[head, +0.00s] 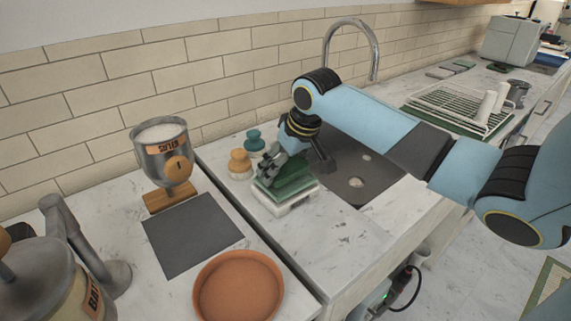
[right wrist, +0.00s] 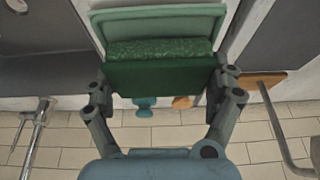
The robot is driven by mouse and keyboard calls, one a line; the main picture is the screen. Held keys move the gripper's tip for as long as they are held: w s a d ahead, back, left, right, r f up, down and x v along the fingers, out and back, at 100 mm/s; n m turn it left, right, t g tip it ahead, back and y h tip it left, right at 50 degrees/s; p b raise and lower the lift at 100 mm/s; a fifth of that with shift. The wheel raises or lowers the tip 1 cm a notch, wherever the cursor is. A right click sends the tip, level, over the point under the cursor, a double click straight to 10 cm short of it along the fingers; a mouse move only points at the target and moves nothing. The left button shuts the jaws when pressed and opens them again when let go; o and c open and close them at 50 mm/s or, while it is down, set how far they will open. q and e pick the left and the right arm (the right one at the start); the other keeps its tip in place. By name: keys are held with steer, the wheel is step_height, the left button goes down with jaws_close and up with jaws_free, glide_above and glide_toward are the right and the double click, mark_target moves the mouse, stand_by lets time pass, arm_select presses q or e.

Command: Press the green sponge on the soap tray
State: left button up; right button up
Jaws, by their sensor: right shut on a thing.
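My right gripper (head: 272,170) reaches down from the right over the counter and is shut on the green sponge (head: 288,183). In the right wrist view the fingers (right wrist: 160,82) flank the sponge (right wrist: 158,76), a dark green block with a rougher, brighter green face. The soap tray (right wrist: 160,14) is pale green and lies right by the sponge. In the head view the tray (head: 313,184) shows as a pale rim under the sponge, above a white base. I cannot tell whether the sponge touches the tray. My left gripper is not in view.
A sink (head: 355,187) with a tall faucet (head: 352,24) lies to the right. Teal (head: 254,139) and orange (head: 240,158) knobbed items stand behind the gripper. A steel hopper (head: 150,158), dark mat (head: 192,234) and terracotta dish (head: 238,290) are left.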

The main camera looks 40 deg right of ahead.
mark_target(286, 164)
steer(key=shift+f+b, duration=0.35)
steer(key=shift+f, duration=0.7)
stand_by(0.8)
steer(key=shift+f+p, duration=0.1)
steer(key=shift+p, duration=0.3)
stand_by(1.6)
step_height(286, 164, up, 7)
steer(key=p, duration=0.8)
stand_by(0.5)
